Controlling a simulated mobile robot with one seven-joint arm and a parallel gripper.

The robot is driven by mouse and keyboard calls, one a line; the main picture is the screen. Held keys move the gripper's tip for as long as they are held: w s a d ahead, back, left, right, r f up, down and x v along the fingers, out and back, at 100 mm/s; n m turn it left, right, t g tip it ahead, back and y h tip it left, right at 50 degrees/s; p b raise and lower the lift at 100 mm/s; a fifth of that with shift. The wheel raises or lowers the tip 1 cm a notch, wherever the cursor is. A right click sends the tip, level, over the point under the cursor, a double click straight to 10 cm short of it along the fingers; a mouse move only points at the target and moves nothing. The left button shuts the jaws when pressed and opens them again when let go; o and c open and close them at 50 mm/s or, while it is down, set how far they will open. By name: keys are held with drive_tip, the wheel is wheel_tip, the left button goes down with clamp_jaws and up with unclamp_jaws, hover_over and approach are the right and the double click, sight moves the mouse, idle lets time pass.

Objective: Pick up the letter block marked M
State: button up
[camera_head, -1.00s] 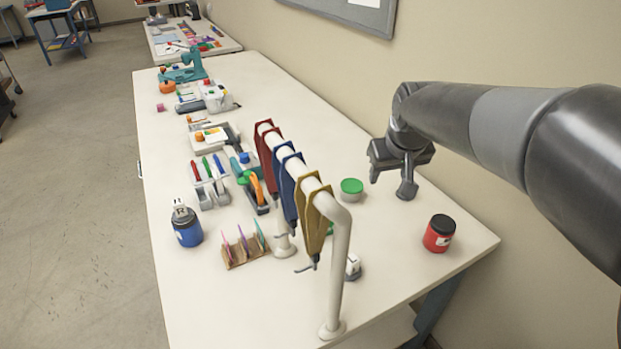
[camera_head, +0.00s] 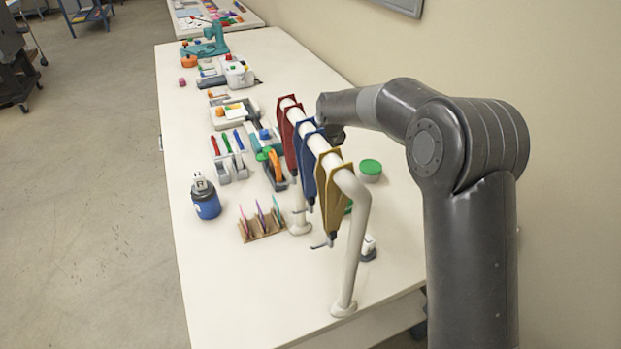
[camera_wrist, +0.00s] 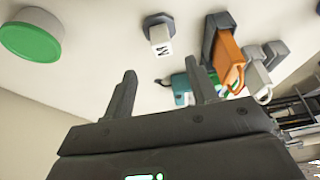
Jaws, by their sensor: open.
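The letter block marked M (camera_wrist: 162,41) shows in the wrist view at the top middle, a small white block with a dark letter, set against a dark grey base. My gripper (camera_wrist: 161,85) is open, its two dark fingers apart and nothing between them. The block lies beyond the fingertips, clear of both. In the head view my gripper is mostly hidden behind the rack and my own arm. There a small white block on a dark base (camera_head: 369,246) stands behind the rack's front post; its letter cannot be read, so I cannot tell whether it is the M block.
A green-lidded tin (camera_head: 370,170) stands right of the rack (camera_head: 357,217), whose red, blue and gold hangers block the view. The tin shows at left in the wrist view (camera_wrist: 31,40). An orange-handled tool (camera_wrist: 229,60) lies right of the block. A blue jar (camera_head: 206,205) stands at the left.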

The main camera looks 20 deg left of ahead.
drive_tip(key=x, duration=1)
drive_tip(key=shift+s+a, duration=0.15)
drive_tip(key=shift+r, duration=0.15)
clamp_jaws()
